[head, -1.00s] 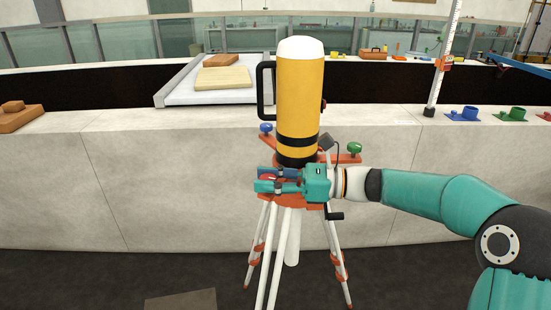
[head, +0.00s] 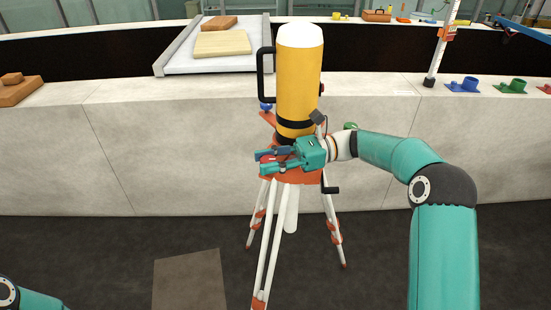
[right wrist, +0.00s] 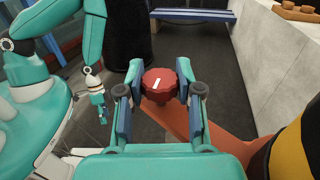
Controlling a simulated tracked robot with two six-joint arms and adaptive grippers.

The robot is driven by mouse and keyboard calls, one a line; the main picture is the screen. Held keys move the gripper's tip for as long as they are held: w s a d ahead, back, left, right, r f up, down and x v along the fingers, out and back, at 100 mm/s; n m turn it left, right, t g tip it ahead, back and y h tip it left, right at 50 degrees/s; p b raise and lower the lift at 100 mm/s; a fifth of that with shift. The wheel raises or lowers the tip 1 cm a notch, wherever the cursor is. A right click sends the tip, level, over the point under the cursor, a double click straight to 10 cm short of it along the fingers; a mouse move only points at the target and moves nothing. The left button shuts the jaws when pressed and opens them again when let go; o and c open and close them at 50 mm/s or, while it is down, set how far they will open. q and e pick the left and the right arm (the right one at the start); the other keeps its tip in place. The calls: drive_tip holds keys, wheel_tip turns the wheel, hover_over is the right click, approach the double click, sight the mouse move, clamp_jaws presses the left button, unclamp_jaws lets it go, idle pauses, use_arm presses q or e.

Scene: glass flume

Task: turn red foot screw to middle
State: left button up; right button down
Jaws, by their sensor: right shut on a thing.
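The red foot screw (right wrist: 159,87) is a lobed knob with a short white mark on its top, slightly tilted in the right wrist view. My right gripper (right wrist: 158,88) is shut on it, one finger on each side. In the head view my right gripper (head: 265,162) lies level in front of the instrument's base and hides the red screw. The yellow instrument (head: 299,85) with a white top stands upright on the orange tripod head (head: 297,177). The blue foot screw (head: 265,106) and green foot screw (head: 350,126) show partly. A small teal gripper, seemingly my left (right wrist: 98,106), hangs free.
The tripod's white legs (head: 270,240) stand on dark floor with a brown plate (head: 190,281) at left. A pale wall (head: 170,140) runs behind. A black crank (head: 331,189) juts from the tripod's right side. The instrument's black handle (head: 263,75) faces left.

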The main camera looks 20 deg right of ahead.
drive_tip(key=shift+a+r, duration=0.1)
drive_tip(key=c, duration=1.1)
unclamp_jaws()
drive_tip(key=o, duration=0.4)
drive_tip(key=shift+w+a, duration=0.15)
drive_tip(key=shift+c, duration=0.2)
drive_tip(key=shift+d, duration=0.25)
drive_tip(key=d, duration=1.1)
drive_tip(key=shift+d, duration=0.4)
